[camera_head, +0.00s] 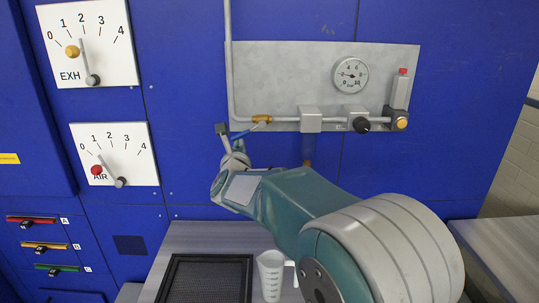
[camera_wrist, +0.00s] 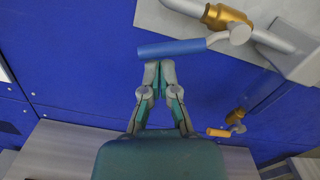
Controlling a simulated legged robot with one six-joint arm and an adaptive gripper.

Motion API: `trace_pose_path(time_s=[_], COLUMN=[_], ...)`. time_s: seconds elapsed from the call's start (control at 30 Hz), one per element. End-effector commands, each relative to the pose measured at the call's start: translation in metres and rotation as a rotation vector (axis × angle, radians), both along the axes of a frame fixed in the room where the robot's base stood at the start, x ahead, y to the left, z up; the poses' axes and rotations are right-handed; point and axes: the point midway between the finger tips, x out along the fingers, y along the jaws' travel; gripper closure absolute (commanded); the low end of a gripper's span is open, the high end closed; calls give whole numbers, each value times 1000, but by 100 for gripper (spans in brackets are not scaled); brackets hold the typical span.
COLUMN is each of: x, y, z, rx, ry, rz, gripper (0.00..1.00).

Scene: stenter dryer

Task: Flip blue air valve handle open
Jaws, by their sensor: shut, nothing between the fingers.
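The blue air valve handle (camera_wrist: 172,48) runs roughly level across the wrist view, joined at its right end to a brass valve body (camera_wrist: 226,16) on a grey pipe. In the head view the handle (camera_head: 241,133) slants down to the left from the brass valve (camera_head: 261,119), below the pipe. My gripper (camera_wrist: 159,66) is shut and empty, with its fingertips right at the handle's lower edge in the wrist view. I cannot tell whether they touch. In the head view my gripper (camera_head: 222,129) is at the handle's left end, partly hidden by my wrist.
A measuring jug (camera_head: 270,275) and black mesh tray (camera_head: 166,292) are below.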

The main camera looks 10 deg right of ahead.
Motion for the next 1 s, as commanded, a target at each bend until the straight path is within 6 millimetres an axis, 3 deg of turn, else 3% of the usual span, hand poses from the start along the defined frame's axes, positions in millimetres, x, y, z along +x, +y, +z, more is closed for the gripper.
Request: trace_pose_path(time_s=[0.37, 1.0], x=[2, 2], y=[10, 12], z=[20, 28], rx=[267, 259], ry=[-57, -54], rz=[0, 0], gripper=[100, 100])
